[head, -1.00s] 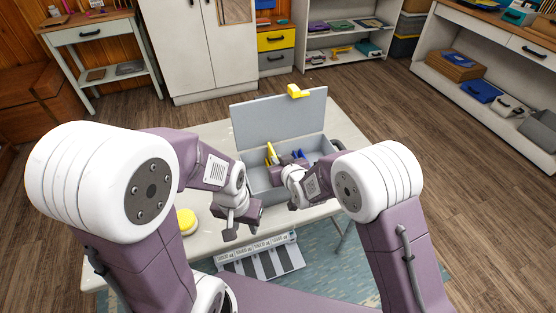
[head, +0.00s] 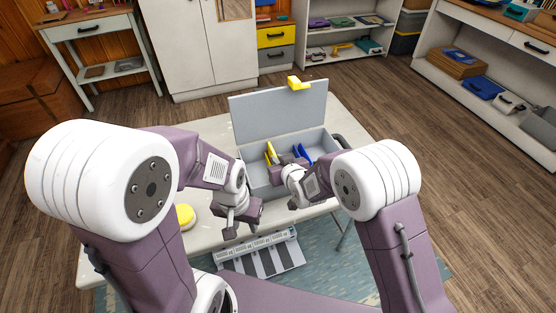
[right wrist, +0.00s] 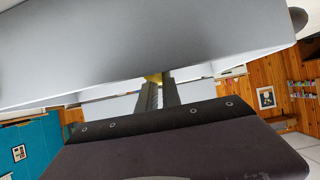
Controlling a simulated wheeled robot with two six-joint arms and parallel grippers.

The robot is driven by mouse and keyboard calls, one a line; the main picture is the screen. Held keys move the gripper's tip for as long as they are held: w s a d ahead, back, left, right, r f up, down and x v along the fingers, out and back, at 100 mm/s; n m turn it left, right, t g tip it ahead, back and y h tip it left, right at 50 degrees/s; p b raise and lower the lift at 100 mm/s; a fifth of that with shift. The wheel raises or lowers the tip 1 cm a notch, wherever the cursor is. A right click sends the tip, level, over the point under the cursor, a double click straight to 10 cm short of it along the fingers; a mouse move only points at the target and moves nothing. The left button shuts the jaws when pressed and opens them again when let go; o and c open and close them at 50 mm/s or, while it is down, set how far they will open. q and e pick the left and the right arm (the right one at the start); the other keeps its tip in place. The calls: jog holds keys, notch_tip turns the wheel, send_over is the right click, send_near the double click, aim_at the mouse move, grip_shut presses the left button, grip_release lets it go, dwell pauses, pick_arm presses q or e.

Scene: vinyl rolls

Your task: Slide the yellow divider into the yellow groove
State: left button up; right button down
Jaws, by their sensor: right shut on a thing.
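The grey box (head: 262,183) stands on the table with its lid (head: 265,122) raised at the back. The yellow divider (head: 270,152) stands, slightly tilted, in the left part of the box. My right gripper (head: 280,160) reaches into the box from the right and is shut on the yellow divider; its fingers largely hide the contact. The right wrist view shows its fingers (right wrist: 160,95) close together, with a small yellow patch at their far end. The yellow groove cannot be made out. My left gripper (head: 241,228) hangs in front of the box, fingers apart and empty.
Blue dividers (head: 304,152) stand in the box, right of my right gripper. A yellow piece (head: 298,84) sits on the lid's top edge. A yellow round object (head: 185,214) is on the table's left side. A striped rack (head: 262,258) lies at the front.

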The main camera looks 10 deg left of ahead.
jog(key=shift+f+b, duration=0.4)
jog(key=shift+f, duration=0.2)
jog(key=c, duration=1.5)
grip_release()
jog(key=shift+o, duration=0.2)
jog(key=p+v, duration=0.1)
jog(key=v, duration=0.3)
jog(key=shift+s+r, duration=0.1)
jog(key=shift+r, duration=0.05)
jog(key=p+v, duration=0.1)
jog(key=v, duration=0.2)
jog(key=shift+s+d+r, duration=0.1)
jog(key=shift+s+d, duration=0.15)
jog(key=shift+s, duration=0.05)
